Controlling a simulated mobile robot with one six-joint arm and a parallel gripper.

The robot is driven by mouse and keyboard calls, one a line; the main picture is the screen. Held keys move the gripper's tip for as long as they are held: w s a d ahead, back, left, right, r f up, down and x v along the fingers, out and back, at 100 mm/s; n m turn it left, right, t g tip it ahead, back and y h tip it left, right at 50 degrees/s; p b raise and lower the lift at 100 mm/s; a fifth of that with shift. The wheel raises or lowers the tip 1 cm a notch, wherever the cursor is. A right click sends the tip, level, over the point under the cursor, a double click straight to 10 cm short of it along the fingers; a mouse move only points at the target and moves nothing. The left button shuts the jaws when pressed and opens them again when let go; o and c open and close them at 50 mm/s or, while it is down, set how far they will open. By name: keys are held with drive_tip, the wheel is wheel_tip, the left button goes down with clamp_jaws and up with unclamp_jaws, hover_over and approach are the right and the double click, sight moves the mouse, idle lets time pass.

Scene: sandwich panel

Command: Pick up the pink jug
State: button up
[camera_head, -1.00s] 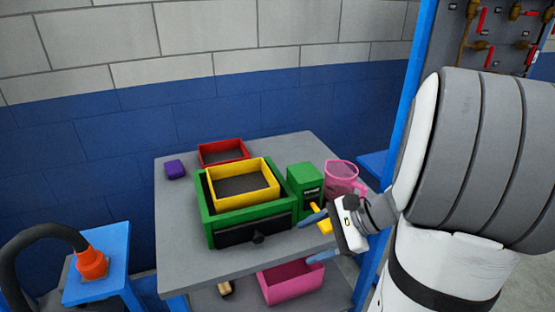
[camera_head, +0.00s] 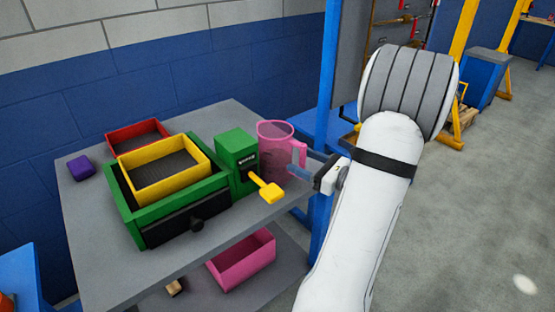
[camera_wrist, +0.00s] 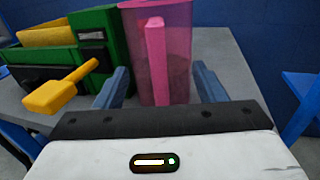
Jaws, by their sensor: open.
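The pink jug (camera_head: 274,150) is translucent and stands upright at the right end of the grey table, just right of a green box. Its handle (camera_head: 299,155) points toward my gripper (camera_head: 308,168). In the wrist view the jug (camera_wrist: 178,50) is straight ahead, with its handle (camera_wrist: 155,60) upright between my two blue fingers (camera_wrist: 160,90). The fingers are open, one on each side of the handle. I cannot tell whether either finger touches the jug.
A green box (camera_head: 236,160) with a yellow lever (camera_head: 267,188) stands close left of the jug. Green (camera_head: 140,220), yellow (camera_head: 205,150) and red (camera_head: 112,140) trays and a purple block (camera_head: 81,167) share the table (camera_head: 90,260). A pink bin (camera_head: 240,265) sits below. A blue post (camera_head: 325,120) rises behind.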

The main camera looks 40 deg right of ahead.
sight(283, 157)
drive_tip(key=x, duration=0.3)
drive_tip(key=shift+w, duration=0.2)
clamp_jaws()
idle(0.5)
